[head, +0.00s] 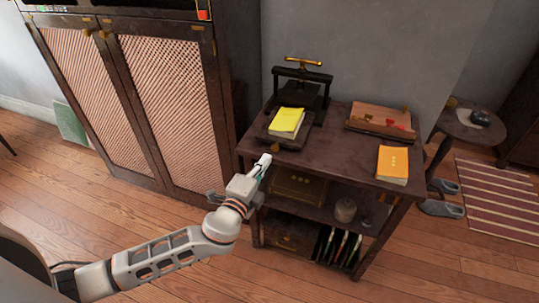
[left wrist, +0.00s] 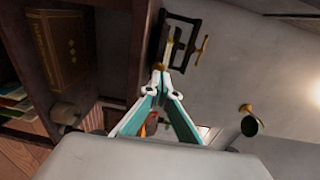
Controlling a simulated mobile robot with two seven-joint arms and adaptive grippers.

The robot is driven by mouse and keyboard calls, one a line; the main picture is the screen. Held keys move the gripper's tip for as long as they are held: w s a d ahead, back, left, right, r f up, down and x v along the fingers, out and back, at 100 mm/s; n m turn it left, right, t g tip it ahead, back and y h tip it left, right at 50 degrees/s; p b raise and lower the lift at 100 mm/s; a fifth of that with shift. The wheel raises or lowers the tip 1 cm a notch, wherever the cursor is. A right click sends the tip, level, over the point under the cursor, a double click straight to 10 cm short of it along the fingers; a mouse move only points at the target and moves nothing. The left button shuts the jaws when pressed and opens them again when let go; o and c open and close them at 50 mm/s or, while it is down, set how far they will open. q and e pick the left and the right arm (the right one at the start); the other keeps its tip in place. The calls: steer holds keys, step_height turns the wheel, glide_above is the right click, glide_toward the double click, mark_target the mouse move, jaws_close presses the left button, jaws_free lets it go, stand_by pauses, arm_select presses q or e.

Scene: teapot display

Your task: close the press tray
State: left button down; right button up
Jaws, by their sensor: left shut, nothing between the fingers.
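The black press (head: 303,88) with a brass handle stands at the back left of the dark wooden table. Its dark tray (head: 297,143) sticks out toward the front, with a yellow book (head: 287,122) lying on it. My left gripper (head: 263,161) is shut and empty, in front of the table's front left edge, below and apart from the tray. In the left wrist view the fingertips (left wrist: 159,70) meet, and the press (left wrist: 181,38) shows just beyond them. The tray is hard to make out there. My right gripper is not in view.
An orange book (head: 393,164) lies at the table's right front, and a wooden box (head: 380,121) stands behind it. A shelf below holds a jar (head: 345,209). A tall cabinet (head: 128,100) stands to the left. The tabletop's front middle is clear.

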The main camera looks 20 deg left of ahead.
mark_target(276, 142)
arm_select(q)
steer(key=w, duration=0.3)
steer(key=shift+w+d+f, duration=0.15)
steer(key=shift+w, duration=0.2)
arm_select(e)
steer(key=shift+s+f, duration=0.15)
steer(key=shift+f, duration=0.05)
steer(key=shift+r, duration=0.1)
arm_select(q)
steer(key=shift+w, duration=0.4)
steer(key=w+b, duration=0.1)
steer(key=w, duration=0.2)
steer(key=w+b, duration=0.1)
steer(key=w, duration=0.2)
steer(key=shift+w+d+f, duration=0.15)
steer(key=shift+w+f, duration=0.05)
steer(key=shift+w, duration=0.05)
steer(key=shift+w+r, duration=0.2)
steer(key=shift+w, duration=0.1)
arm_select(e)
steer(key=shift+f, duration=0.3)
